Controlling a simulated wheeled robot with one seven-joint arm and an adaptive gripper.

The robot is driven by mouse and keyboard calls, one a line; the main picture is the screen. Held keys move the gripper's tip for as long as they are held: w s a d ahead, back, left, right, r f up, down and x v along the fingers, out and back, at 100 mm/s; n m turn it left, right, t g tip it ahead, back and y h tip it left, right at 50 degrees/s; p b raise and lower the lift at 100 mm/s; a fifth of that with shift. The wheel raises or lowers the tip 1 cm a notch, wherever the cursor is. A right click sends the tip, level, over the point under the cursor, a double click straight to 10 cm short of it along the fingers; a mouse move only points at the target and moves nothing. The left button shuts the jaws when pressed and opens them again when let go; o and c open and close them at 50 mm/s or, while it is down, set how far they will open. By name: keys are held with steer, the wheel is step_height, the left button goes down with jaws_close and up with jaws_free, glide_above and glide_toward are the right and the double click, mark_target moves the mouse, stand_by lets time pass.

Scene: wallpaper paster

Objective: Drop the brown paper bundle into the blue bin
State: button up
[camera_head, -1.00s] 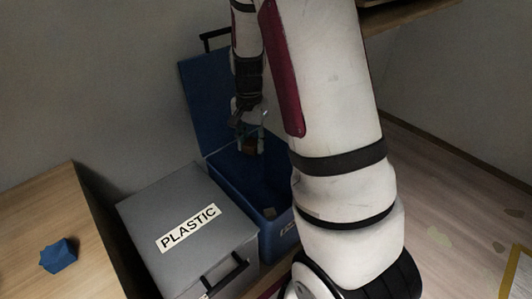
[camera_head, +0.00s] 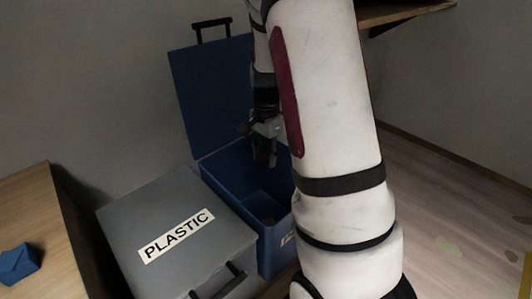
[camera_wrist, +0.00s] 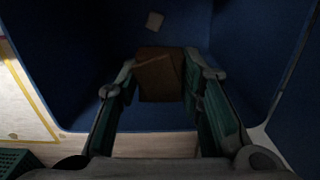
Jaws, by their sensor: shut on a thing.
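The blue bin (camera_head: 245,215) stands open, its blue lid (camera_head: 215,95) raised at the back. My gripper (camera_head: 265,155) hangs over the bin's opening, partly covered by my arm. In the wrist view my gripper (camera_wrist: 160,85) is shut on the brown paper bundle (camera_wrist: 160,78), which sits between the green fingertips. The bin's blue interior (camera_wrist: 75,75) shows around and below the bundle. In the head view I cannot make out the bundle.
A closed grey bin labelled PLASTIC (camera_head: 135,218) stands left of the blue bin. A blue crumpled piece (camera_head: 18,264) lies on the wooden table (camera_head: 45,200) at left. A small pale piece (camera_wrist: 154,20) lies inside the blue bin. The wooden floor (camera_head: 440,190) at right is mostly clear.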

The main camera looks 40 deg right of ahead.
mark_target(266, 155)
steer(key=shift+f+b, duration=0.45)
steer(key=shift+f, duration=0.35)
steer(key=o, duration=1)
steer(key=shift+r, duration=0.15)
step_height(266, 155, up, 12)
